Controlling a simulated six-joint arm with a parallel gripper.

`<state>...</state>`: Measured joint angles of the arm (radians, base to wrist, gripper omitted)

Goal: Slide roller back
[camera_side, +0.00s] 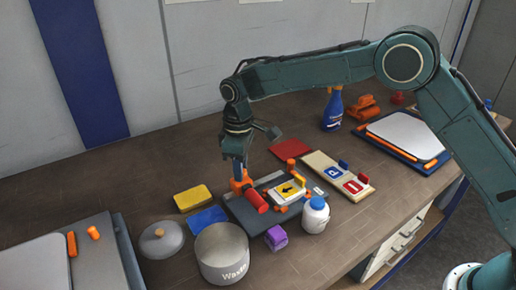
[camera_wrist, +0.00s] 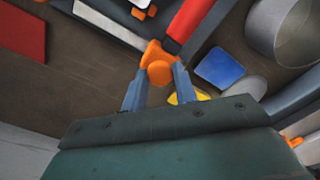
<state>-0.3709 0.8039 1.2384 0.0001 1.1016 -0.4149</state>
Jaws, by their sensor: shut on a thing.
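The roller has a red cylinder (camera_side: 256,201) and an orange handle (camera_side: 240,184). It lies at the left end of a dark grey board (camera_side: 242,213). My gripper (camera_side: 239,174) comes down from above and is shut on the orange handle. In the wrist view, my gripper's fingers (camera_wrist: 159,85) stand either side of the round orange knob (camera_wrist: 159,72), with the red cylinder (camera_wrist: 190,20) beyond it. A yellow sign plate with a black mark (camera_side: 288,190) sits on the board, right of the roller. The roller's underside is hidden.
A grey "Waste" bin (camera_side: 222,258), a purple block (camera_side: 276,238) and a white bottle (camera_side: 315,216) stand in front. Blue (camera_side: 207,219) and yellow (camera_side: 192,198) pads lie left. A rack with blue and red signs (camera_side: 325,170) lies right. The table behind the pads is clear.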

